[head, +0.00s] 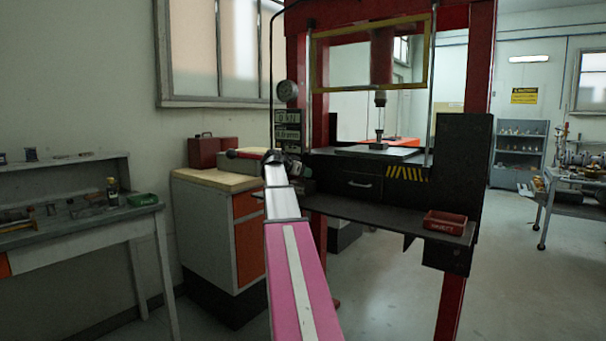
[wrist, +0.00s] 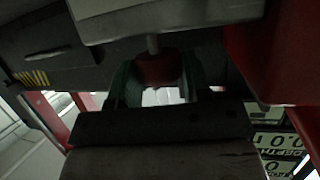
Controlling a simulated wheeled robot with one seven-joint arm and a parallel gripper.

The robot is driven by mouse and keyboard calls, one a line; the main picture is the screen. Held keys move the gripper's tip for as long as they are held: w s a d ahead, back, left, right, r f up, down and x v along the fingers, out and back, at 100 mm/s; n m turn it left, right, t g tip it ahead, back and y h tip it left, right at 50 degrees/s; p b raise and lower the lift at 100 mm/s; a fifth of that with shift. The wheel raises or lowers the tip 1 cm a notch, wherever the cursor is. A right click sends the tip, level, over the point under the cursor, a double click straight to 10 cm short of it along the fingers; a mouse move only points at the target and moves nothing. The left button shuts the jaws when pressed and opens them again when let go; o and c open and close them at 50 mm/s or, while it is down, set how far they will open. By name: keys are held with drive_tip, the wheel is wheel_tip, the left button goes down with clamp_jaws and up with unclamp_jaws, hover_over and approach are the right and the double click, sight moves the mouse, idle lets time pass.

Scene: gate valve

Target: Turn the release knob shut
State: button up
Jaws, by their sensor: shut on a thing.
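The release knob (wrist: 157,69) is red and round, on a short grey stem below a pale grey housing (wrist: 165,18) in the wrist view. My gripper (wrist: 160,83) is shut on it, with a dark green finger on its left and right sides. In the head view, my gripper (head: 296,170) is at the left side of the press, below the digital displays, small and partly behind my arm. The knob cannot be made out there. I cannot tell from these frames how far the knob is turned.
The red press frame (head: 453,200) stands around a black bench with a drawer (head: 362,185). A red tray (head: 446,222) sits on its front shelf. A gauge (head: 287,92) and displays (head: 288,134) are at its left. A cabinet (head: 205,225) stands left.

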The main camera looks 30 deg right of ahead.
drive_tip(key=shift+f, duration=0.1)
drive_tip(key=o, duration=0.9)
drive_tip(key=shift+o, duration=0.2)
drive_tip(key=v, duration=1.1)
